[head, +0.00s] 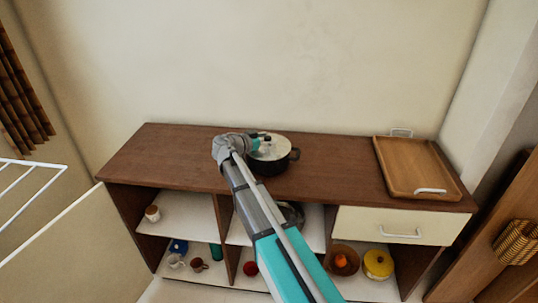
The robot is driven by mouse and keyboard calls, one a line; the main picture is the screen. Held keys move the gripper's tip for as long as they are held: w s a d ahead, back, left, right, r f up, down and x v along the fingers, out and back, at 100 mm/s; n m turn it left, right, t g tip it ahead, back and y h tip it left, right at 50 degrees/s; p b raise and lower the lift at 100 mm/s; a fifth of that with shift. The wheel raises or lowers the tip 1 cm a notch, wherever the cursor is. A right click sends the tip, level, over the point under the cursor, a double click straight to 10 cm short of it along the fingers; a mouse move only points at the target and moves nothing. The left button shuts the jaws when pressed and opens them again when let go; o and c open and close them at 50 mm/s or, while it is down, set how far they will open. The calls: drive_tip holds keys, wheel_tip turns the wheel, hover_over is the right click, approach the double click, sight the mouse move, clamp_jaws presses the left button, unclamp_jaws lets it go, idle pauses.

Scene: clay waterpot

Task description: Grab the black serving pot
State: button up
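The black serving pot (283,163) stands on the wooden top of the sideboard, near its middle. It has a light-coloured lid (272,147) and a dark handle on its right side. My arm reaches up from the bottom of the head view to the pot's left side. My gripper (259,143) is at the pot's upper left, overlapping the lid's edge in the picture. Its fingers are too small and partly hidden, so I cannot tell whether they are open or touch the pot. My arm covers the pot's left part.
A wooden tray (416,168) with pale handles lies at the right of the sideboard top (170,158). The top's left part is clear. Shelves below hold cups, a bowl (343,262) and a yellow pot (378,264). A white rack (28,185) stands at far left.

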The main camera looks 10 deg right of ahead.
clamp_jaws()
drive_tip(key=shift+r, duration=0.2)
idle(0.4)
wheel_tip(320, 180, up, 3)
drive_tip(key=p, duration=0.3)
drive_tip(key=shift+f, duration=0.2)
drive_tip(key=s+a+r+p, duration=0.1)
drive_tip(key=s+r+p, duration=0.9)
drive_tip(key=s, duration=0.4)
idle(0.4)
